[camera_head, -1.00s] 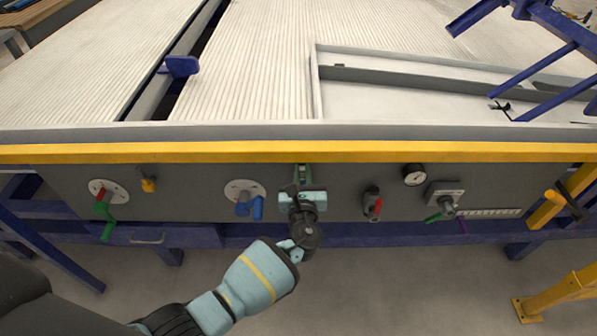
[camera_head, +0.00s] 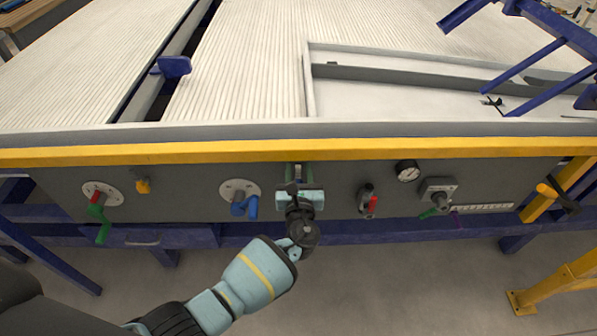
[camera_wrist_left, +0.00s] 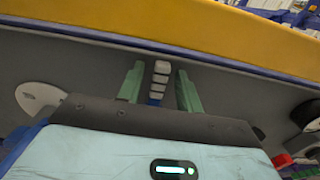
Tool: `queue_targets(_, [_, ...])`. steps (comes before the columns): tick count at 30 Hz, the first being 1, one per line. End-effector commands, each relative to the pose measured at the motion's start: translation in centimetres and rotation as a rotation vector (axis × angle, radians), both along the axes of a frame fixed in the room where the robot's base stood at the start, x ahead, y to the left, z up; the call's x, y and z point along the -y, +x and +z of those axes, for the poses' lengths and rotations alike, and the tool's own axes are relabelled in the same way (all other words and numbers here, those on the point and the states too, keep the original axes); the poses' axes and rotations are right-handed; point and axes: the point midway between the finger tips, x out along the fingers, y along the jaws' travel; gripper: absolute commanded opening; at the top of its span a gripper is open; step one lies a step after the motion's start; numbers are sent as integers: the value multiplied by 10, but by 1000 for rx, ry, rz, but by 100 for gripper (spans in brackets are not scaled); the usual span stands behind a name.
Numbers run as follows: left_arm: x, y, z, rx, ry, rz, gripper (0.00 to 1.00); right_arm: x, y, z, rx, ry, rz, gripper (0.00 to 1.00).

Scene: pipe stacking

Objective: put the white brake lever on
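The white brake lever (camera_wrist_left: 161,82) shows in the left wrist view as a small white ribbed piece with blue at its lower end, standing out from the dark panel (camera_wrist_left: 225,95). My left gripper (camera_wrist_left: 159,85) has its two green fingers spread, one on each side of the lever, with a visible gap on both sides. In the head view the left gripper (camera_head: 299,172) is at the panel (camera_head: 335,195), just under the yellow rail, and hides the lever there. My right gripper is in neither view.
Left of the gripper on the panel are a blue lever (camera_head: 246,207), a yellow knob (camera_head: 143,186) and a green lever (camera_head: 99,222). The yellow rail (camera_head: 420,148) runs above.

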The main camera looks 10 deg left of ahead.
Motion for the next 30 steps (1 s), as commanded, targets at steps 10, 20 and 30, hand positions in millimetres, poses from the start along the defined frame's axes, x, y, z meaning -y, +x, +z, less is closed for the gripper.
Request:
queue_targets(10, [4,-15,1,1,-2,-1,35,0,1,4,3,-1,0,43])
queue_targets(20, [18,-63,0,1,-2,0,35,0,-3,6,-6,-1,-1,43])
queue_targets(30, [21,-75,0,0,0,0,35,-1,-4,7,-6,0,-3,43])
